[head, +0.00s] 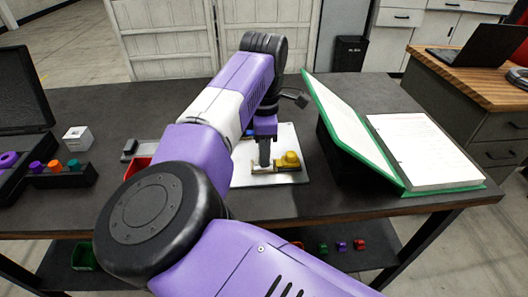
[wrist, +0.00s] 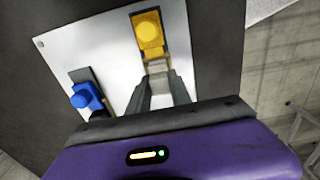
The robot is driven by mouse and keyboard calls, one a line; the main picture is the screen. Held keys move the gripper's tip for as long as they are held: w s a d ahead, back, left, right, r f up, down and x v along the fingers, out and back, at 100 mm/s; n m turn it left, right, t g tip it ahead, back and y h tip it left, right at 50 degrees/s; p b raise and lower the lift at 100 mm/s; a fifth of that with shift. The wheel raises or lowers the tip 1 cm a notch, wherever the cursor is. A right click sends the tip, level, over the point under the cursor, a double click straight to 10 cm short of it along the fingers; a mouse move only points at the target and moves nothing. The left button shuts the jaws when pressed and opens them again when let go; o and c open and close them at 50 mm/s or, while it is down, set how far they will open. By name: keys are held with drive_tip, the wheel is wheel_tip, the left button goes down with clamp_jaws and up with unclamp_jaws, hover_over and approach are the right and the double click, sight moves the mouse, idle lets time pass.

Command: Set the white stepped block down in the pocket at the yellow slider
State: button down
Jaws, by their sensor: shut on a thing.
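My gripper (wrist: 161,84) is shut on the pale stepped block (wrist: 158,68), which shows between and just beyond the fingertips in the wrist view. The block is right beside the yellow slider (wrist: 148,34), at its near end, over the white plate (wrist: 110,55). I cannot tell whether it is seated in the pocket, as the fingers hide its lower part. In the head view my gripper (head: 264,157) points down just left of the yellow slider (head: 290,161), low over the white plate (head: 285,135).
A blue slider (wrist: 82,99) is on the plate's left side. A green-edged binder (head: 345,125) stands close on the right. A white cube (head: 77,138) and a dark rack with coloured pegs (head: 55,178) are on the left. A red bin (head: 137,170) is partly behind my arm.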

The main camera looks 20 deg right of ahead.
drive_tip(key=shift+f+b, duration=0.5)
drive_tip(key=shift+f, duration=0.25)
idle(0.3)
drive_tip(key=c, duration=0.7)
unclamp_jaws()
drive_tip(key=shift+r+p, duration=2.5)
drive_tip(key=shift+r, duration=2.05)
